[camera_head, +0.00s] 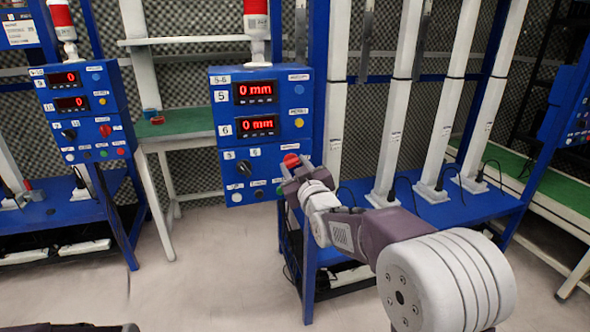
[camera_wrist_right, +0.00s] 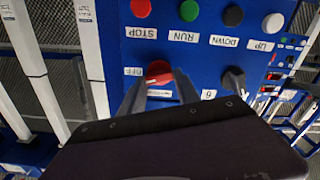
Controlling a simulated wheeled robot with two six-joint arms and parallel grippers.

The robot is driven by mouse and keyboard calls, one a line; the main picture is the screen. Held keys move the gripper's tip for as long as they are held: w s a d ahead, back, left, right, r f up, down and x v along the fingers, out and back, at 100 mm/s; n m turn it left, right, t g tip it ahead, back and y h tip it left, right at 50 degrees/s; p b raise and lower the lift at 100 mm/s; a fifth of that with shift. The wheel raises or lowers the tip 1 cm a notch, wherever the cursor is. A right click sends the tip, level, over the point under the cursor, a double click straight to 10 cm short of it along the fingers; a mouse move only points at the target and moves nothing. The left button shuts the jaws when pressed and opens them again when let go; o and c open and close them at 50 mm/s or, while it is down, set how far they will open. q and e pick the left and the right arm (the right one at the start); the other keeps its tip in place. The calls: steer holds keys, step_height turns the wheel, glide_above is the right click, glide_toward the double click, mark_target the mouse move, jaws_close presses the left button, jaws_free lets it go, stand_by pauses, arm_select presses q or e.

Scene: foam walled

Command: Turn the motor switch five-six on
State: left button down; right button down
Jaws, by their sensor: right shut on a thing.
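The blue five-six control box (camera_head: 227,120) hangs on the frame in the middle of the head view. Its red motor switch (camera_head: 291,160) sits at the lower right of the box face. My right gripper (camera_head: 291,172) is at this switch. In the right wrist view, which sees the panel upside down, the fingers (camera_wrist_right: 160,84) stand on both sides of the red switch knob (camera_wrist_right: 159,69) and are shut on it. An OFF label (camera_wrist_right: 133,71) shows beside the knob. My left gripper is not in view.
The box has two red displays reading 0 mm (camera_head: 255,92), a black knob (camera_head: 244,168) and several buttons. In the wrist view, red STOP (camera_wrist_right: 141,8) and green RUN (camera_wrist_right: 189,10) buttons are close by. A similar nine-ten box (camera_head: 85,110) stands left. White columns (camera_head: 398,100) rise at right.

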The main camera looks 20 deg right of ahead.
steer(key=n+b, duration=0.1)
steer(key=n, duration=0.2)
steer(key=shift+f+n, duration=0.15)
steer(key=shift+n, duration=0.15)
steer(key=n+b, duration=0.1)
steer(key=n, duration=0.2)
steer(key=shift+a+n, duration=0.1)
steer(key=shift+n, duration=0.2)
steer(key=n+b, duration=0.1)
steer(key=n, duration=0.2)
steer(key=shift+n, duration=0.3)
steer(key=shift+f+n+b, duration=0.1)
steer(key=shift+n+b, duration=0.3)
steer(key=shift+n, duration=1.5)
steer(key=c, duration=0.9)
jaws_free()
steer(key=shift+s, duration=0.15)
